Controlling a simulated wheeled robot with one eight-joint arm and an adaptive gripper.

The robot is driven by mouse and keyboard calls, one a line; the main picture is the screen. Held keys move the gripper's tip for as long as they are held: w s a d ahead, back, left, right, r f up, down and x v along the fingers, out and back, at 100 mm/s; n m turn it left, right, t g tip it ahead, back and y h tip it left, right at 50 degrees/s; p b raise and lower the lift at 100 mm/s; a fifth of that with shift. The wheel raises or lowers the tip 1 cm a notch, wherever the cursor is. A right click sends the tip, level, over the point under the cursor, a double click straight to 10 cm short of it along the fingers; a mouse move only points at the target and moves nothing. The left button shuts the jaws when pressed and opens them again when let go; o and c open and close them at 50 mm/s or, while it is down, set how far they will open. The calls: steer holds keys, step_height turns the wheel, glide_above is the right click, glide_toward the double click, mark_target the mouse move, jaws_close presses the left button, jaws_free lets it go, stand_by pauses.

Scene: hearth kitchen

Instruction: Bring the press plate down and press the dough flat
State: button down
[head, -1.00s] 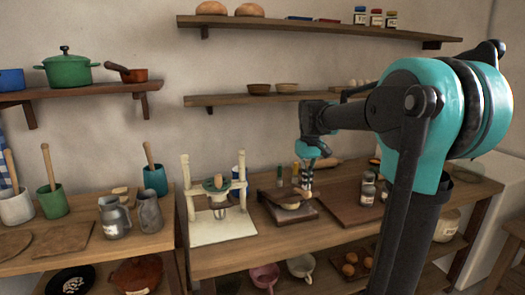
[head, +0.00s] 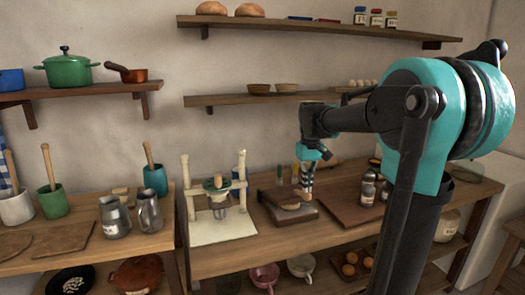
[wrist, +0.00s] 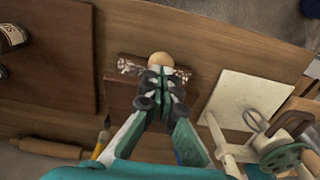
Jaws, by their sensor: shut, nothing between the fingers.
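A small dark brown press (head: 279,213) stands on the counter, left of a large wooden board. In the wrist view its brown plate (wrist: 122,92) and a speckled strip (wrist: 130,65) show partly behind my fingers. A round tan piece (wrist: 159,59) sits just beyond my fingertips; I cannot tell whether it is dough or a knob. My gripper (head: 306,191) is shut and empty, pointing down over the press. In the wrist view the closed fingertips (wrist: 162,74) appear close to the round piece; contact is unclear. How far down the plate is cannot be told.
A white-based stand (head: 222,232) with posts and a green-topped part is left of the press. The wooden board (head: 345,208) with jars (head: 367,188) lies to the right. A rolling pin (wrist: 46,148) lies behind. Wall shelves hang above.

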steer(key=shift+s+d+f, duration=0.1)
steer(key=shift+s+f, duration=0.25)
steer(key=shift+f, duration=0.4)
steer(key=shift+s+d+f, duration=0.1)
steer(key=shift+s+f, duration=0.2)
steer(key=shift+f, duration=0.45)
stand_by(1.2)
steer(key=shift+s+d+f, duration=0.1)
steer(key=shift+s+f, duration=0.15)
steer(key=shift+f, duration=0.7)
steer(key=shift+s+d+f, duration=0.1)
steer(key=shift+s+f, duration=0.15)
steer(key=shift+f, duration=0.65)
stand_by(1.9)
steer(key=shift+r, duration=0.15)
stand_by(0.5)
step_height(320, 180, up, 8)
stand_by(0.7)
